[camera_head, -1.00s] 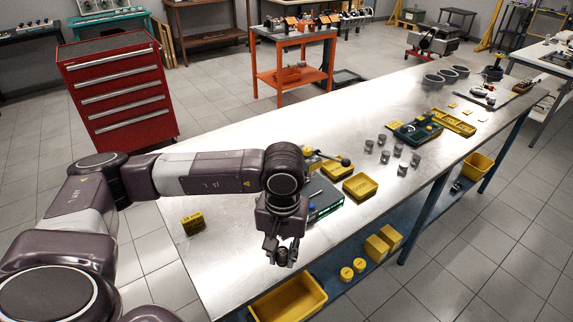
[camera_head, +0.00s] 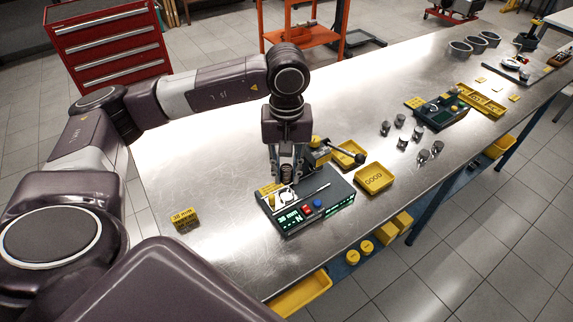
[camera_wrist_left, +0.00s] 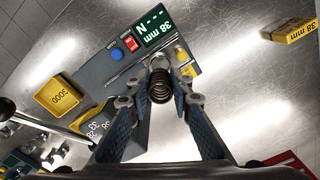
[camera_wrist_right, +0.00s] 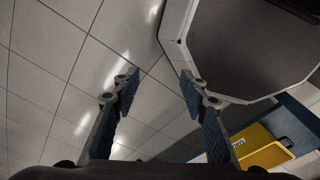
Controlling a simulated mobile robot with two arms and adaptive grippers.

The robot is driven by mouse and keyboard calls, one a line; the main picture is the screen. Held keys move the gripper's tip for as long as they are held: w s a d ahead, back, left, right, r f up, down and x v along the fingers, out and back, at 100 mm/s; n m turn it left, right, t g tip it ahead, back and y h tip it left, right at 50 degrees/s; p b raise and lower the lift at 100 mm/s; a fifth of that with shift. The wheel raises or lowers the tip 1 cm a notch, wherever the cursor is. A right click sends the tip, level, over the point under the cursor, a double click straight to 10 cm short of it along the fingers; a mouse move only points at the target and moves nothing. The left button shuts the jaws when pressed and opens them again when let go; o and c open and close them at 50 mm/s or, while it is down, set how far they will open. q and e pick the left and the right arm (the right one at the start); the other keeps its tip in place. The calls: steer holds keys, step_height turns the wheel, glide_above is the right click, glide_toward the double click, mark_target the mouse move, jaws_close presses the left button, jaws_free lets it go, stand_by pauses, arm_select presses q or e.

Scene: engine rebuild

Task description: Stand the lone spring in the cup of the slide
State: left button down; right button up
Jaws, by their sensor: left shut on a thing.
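My left gripper (camera_head: 287,170) is shut on a dark coiled spring (camera_wrist_left: 160,86), which hangs upright between the fingertips. In the head view it is over the back left part of the dark tester box (camera_head: 318,210), above a pale round part that may be the slide's cup (camera_head: 287,197). In the left wrist view the spring covers part of the box's top near that pale part (camera_wrist_left: 159,63). I cannot tell whether the spring touches it. The box has a green display reading 38 mm. My right gripper (camera_wrist_right: 161,88) is open and empty, over the floor.
A yellow 38 mm block (camera_head: 185,219) is at the left. Several grey cylinders (camera_head: 403,141) stand farther right. The bench (camera_head: 225,180) is clear between block and box.

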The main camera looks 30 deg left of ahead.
mark_target(286, 197)
arm_select(q)
step_height(286, 197, down, 2)
steer(key=shift+w+a+f+b, duration=0.1)
steer(key=shift+a+f+b, duration=0.1)
steer(key=shift+b, duration=0.2)
step_height(286, 197, down, 3)
steer(key=shift+r+b, duration=0.1)
steer(key=shift+b, duration=0.9)
steer(key=shift+f, duration=0.25)
steer(key=shift+w+f+b, duration=0.1)
steer(key=shift+f+b, duration=0.15)
steer(key=shift+b, duration=0.25)
steer(key=c, duration=1.8)
jaws_free()
steer(key=shift+o, duration=0.7)
steer(key=shift+d, duration=0.1)
arm_select(e)
steer(key=f, duration=0.2)
steer(key=s+f, duration=0.1)
steer(key=f, duration=0.1)
steer(key=shift+d, duration=0.4)
steer(key=shift+w+a, duration=0.1)
steer(key=shift+w, duration=0.05)
